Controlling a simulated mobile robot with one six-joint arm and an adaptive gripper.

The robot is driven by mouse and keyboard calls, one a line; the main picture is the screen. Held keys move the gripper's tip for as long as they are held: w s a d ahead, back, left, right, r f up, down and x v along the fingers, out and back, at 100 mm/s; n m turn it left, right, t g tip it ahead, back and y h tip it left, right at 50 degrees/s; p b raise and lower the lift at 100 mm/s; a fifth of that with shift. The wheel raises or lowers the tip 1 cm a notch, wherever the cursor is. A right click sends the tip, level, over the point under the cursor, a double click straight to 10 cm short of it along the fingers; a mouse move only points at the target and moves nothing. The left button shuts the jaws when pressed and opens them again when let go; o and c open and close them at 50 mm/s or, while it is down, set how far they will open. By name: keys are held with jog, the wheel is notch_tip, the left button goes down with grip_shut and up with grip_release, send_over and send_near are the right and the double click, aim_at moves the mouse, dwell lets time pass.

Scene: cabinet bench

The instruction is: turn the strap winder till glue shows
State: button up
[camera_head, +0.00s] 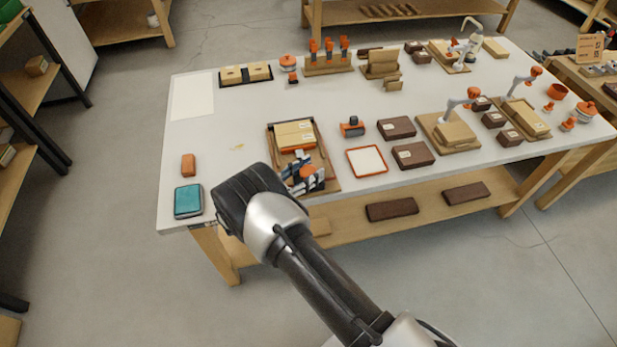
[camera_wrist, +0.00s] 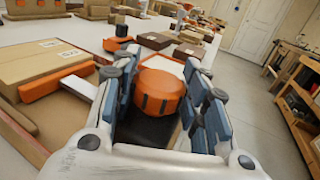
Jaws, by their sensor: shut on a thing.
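My gripper (camera_head: 307,178) is at the near end of a wooden board (camera_head: 331,184) on the bench. In the wrist view, the blue-padded fingers of my gripper (camera_wrist: 163,84) are shut around an orange round knob with dark notches (camera_wrist: 160,90), which appears to be the strap winder. The fingers hide much of its sides. A cardboard box (camera_head: 295,133) lies on the board just beyond the gripper. In the wrist view the box (camera_wrist: 42,62) is at the left, with an orange bar (camera_wrist: 55,82) along its near side. I cannot make out any glue.
An orange-rimmed white tray (camera_head: 367,161), an orange and black tool (camera_head: 352,127) and brown boxes (camera_head: 397,128) stand right of the board. A teal-topped device (camera_head: 188,201) and a small orange block (camera_head: 188,165) lie at the left. The bench's left part is mostly clear.

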jog(key=o, duration=1.1)
jog(key=v, duration=1.2)
dwell(0.7)
